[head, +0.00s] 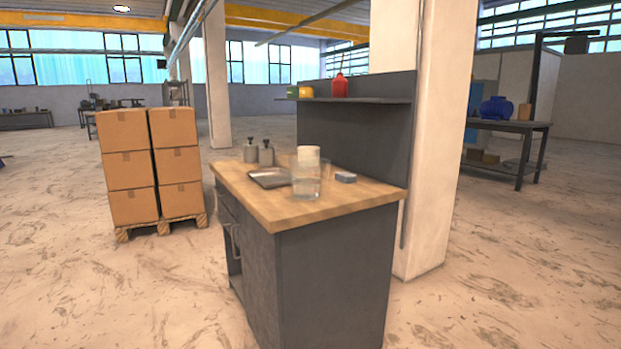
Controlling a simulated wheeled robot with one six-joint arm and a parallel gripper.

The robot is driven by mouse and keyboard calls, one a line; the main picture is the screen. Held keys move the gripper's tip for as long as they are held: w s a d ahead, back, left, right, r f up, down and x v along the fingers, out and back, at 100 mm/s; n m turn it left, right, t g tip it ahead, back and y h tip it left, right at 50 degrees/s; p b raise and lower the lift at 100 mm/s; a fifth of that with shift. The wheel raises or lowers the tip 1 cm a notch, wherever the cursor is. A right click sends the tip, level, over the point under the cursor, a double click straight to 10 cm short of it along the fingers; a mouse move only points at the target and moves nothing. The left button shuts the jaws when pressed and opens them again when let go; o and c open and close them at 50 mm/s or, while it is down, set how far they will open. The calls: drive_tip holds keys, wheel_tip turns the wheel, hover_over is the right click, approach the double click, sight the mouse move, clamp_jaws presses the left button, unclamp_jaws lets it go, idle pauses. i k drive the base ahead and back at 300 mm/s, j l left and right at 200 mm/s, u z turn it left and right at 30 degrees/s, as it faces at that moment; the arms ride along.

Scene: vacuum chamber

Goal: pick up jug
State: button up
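A clear jug or bottle with a whitish top (307,175) stands upright on the wooden top of a grey workbench (330,204). It is near the front middle of the bench top. Part of a clear vessel shows just behind it, mostly hidden. My gripper is not in view, so its state and its distance from the jug do not show.
On the bench are a dark tray (265,179), two grey pump bottles (251,153) and a small blue-grey block (346,177). A shelf (375,100) holds a red container (340,86). Stacked boxes (130,165) stand left, a pillar (434,140) right. The foreground floor is clear.

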sight(305, 169)
drive_tip(key=i+l+u, duration=0.4)
drive_tip(key=i+l, duration=1.35)
drive_tip(key=i, duration=0.1)
